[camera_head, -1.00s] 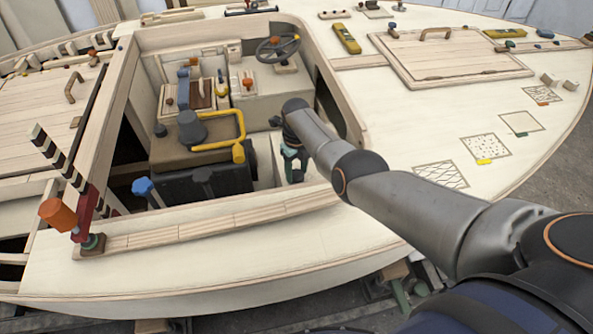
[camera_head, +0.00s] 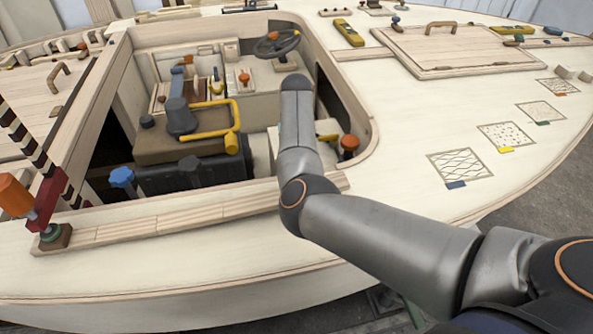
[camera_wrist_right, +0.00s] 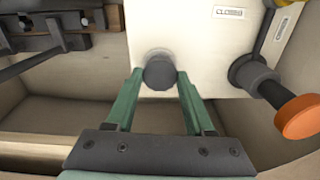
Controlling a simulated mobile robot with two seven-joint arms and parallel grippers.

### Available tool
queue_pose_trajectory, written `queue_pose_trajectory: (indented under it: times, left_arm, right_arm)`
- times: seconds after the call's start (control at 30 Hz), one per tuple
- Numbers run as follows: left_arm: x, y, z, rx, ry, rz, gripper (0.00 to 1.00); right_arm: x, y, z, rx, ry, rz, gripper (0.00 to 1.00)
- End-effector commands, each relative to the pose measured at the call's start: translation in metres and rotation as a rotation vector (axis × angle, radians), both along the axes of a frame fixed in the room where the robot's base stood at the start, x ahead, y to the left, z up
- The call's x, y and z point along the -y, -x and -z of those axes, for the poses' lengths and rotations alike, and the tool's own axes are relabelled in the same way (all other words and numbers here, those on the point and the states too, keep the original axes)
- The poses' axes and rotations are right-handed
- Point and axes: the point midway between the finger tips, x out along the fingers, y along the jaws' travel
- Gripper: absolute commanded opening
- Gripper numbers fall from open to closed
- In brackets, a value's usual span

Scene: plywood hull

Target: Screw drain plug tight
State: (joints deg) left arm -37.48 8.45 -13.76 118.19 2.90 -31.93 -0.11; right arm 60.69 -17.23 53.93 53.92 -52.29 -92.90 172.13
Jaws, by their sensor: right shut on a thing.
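The drain plug (camera_wrist_right: 160,72) appears to be the dark round cap in the right wrist view, at the lower edge of a white panel (camera_wrist_right: 185,35). The green fingers of my right gripper (camera_wrist_right: 160,80) are shut on it, one tip at each side. Its thread and seat are hidden beneath the cap. In the camera_head view my right arm reaches down into the open cockpit, and its forearm hides the gripper and plug. My left gripper is in neither view.
Right of the plug is an orange knob (camera_wrist_right: 300,117) on a dark fitting, also visible in the camera_head view (camera_head: 348,142). An engine box (camera_head: 195,150) with a yellow rail stands left of my arm. The cockpit's wooden edge (camera_head: 190,215) runs in front.

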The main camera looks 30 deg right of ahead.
Motion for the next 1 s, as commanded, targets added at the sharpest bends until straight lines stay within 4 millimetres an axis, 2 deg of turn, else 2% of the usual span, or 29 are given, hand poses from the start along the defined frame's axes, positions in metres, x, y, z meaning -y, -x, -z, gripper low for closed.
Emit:
queue_pose_trajectory:
  times: [0.17, 0.6, 0.63, 0.87, 1.0]
  left_arm:
    - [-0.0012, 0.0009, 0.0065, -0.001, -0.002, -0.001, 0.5]
    - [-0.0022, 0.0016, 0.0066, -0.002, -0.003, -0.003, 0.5]
    - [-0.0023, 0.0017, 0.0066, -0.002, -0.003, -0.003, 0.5]
    - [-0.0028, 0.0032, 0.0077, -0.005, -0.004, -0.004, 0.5]
    - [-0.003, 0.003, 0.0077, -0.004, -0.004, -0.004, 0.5]
  right_arm:
    - [0.0022, -0.0035, -0.0051, 0.013, 0.007, 0.023, 0.0]
    - [0.003, -0.0042, -0.0073, 0.016, 0.009, 0.027, 0.0]
    - [0.003, -0.0042, -0.0073, 0.016, 0.009, 0.027, 0.57]
    - [0.0017, -0.0027, -0.0045, 0.01, 0.006, 0.025, 0.83]
    - [0.0011, -0.0022, -0.0034, 0.008, 0.004, 0.024, 0.83]
